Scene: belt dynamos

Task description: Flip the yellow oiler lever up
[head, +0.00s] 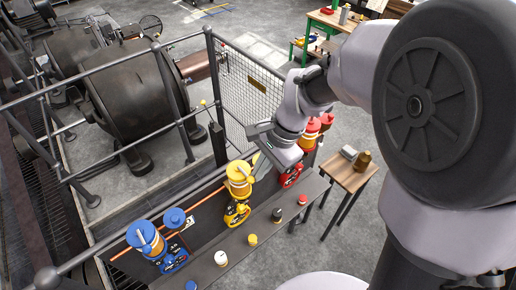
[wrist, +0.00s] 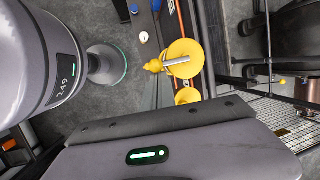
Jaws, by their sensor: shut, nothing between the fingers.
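The yellow oiler (head: 238,188) stands on the panel between the blue and red ones. In the wrist view its round yellow top (wrist: 186,50) is seen from above, with a pale lever (wrist: 178,62) lying across it and a yellow knob-like part at its left. I cannot tell the lever's exact tilt. My gripper (head: 259,168) is just right of the yellow oiler in the head view, shut and empty. Its fingers are hard to make out, and whether they touch the oiler cannot be told. My gripper body partly hides the oiler's right side.
A blue oiler (head: 146,238) stands to the left and a red one (head: 307,138) to the right. Several small knobs sit on the grey ledge (head: 268,228) in front. Railings (head: 178,95) and a dark dynamo (head: 130,95) are behind. A small wooden table (head: 350,178) stands at right.

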